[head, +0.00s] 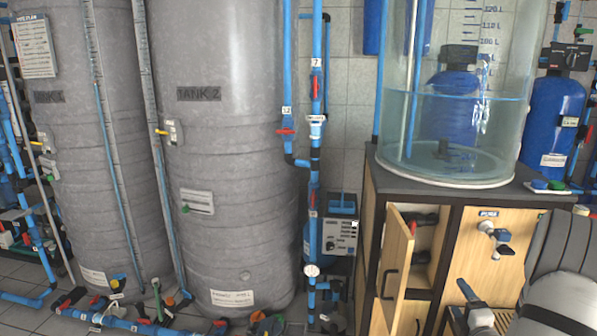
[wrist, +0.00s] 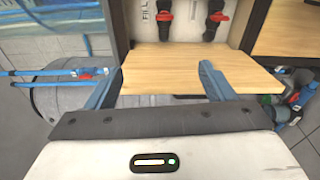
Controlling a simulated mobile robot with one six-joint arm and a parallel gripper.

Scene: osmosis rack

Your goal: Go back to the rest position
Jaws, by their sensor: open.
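My gripper (wrist: 158,82) is open and empty in the wrist view, its two blue-grey fingers spread apart. Beyond and below the fingertips is a light wooden surface (wrist: 190,68) of the cabinet. Two red-handled valves, the left one (wrist: 164,16) and the right one (wrist: 216,18), stand behind it, clear of the fingers. In the head view part of my gripper (head: 467,300) shows at the lower right, in front of the cabinet. Its fingertips are hard to make out there.
The wooden cabinet (head: 452,235) has its narrow door (head: 396,270) ajar. A clear water tank (head: 452,130) stands on top. Large grey tanks (head: 215,130) fill the left, with blue pipes (head: 316,150) beside them. A valve (head: 490,230) projects from the cabinet's right panel.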

